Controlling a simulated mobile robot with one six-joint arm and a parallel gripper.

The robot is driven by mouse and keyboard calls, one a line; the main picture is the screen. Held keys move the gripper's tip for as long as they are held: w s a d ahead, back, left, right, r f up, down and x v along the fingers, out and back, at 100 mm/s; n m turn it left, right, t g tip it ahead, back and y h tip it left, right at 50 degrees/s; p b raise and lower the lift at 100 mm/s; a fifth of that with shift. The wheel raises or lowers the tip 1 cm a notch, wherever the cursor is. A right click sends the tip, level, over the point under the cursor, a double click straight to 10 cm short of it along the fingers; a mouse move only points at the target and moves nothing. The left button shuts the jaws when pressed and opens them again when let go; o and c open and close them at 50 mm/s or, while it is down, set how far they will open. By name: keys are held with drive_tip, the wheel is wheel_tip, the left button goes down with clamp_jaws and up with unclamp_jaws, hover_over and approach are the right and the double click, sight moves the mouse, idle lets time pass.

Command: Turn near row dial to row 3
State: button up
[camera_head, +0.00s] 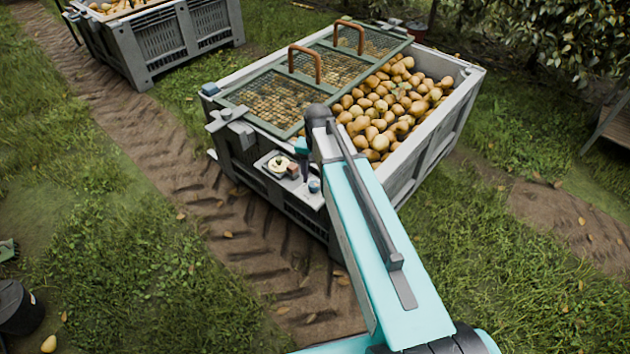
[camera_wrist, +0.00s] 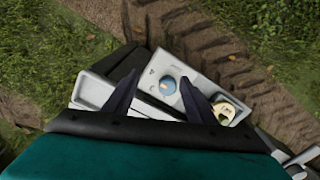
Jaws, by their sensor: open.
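A pale control panel (camera_head: 300,192) sticks out from the near side of a grey pear crate (camera_head: 425,150). The cream part (camera_wrist: 228,108) is beside my right finger there. My gripper (camera_head: 304,172) is above the panel, and no contact shows. I cannot tell which row the dial points to; its marks are too small.
A mesh lid with brown handles (camera_head: 320,75) covers part of the crate, and pears (camera_head: 390,110) fill the rest. Another crate (camera_head: 165,50) stands at the upper left. A dark bucket (camera_head: 18,308) is at lower left.

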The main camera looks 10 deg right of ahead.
sight(314, 183)
drive_tip(key=w+r+m, duration=0.3)
drive_tip(key=w+r, duration=0.2)
drive_tip(key=r, duration=0.2)
drive_tip(key=shift+f, duration=0.2)
drive_tip(key=shift+f+p, duration=0.5)
drive_tip(key=shift+f, duration=6.3)
drive_tip(key=c, duration=1)
